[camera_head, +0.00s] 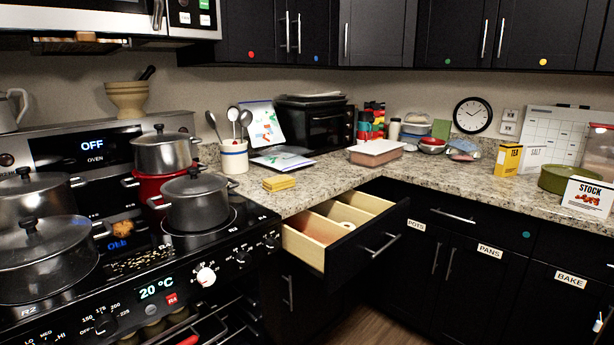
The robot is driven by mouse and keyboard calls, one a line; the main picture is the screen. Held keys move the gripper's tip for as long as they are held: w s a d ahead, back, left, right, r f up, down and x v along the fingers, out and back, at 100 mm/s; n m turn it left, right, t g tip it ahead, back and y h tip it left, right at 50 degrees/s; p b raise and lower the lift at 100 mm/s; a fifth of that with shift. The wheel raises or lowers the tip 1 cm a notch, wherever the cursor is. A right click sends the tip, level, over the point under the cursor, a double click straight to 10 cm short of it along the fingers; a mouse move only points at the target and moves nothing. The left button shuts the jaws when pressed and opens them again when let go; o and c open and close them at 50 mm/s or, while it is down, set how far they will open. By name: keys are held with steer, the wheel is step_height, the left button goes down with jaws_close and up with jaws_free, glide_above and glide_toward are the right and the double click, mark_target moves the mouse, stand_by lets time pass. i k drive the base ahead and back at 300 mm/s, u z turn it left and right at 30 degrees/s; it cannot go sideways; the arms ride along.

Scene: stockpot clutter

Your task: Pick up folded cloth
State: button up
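A small yellow layered block (279,183) lies on the granite counter, just right of the stove and behind the open drawer. It looks like a folded cloth, though at this size I cannot rule out a sponge. Nothing rests on it. My gripper is not in view.
A wooden-lined drawer (312,243) stands open below the counter (325,178). A utensil crock (234,157) and papers (283,161) stand behind the yellow block. Lidded pots (197,203) crowd the stove at left.

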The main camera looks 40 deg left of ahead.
mark_target(274, 184)
steer(key=i, duration=2)
steer(key=u, duration=2.45)
steer(key=i, duration=0.5)
steer(key=z, duration=0.1)
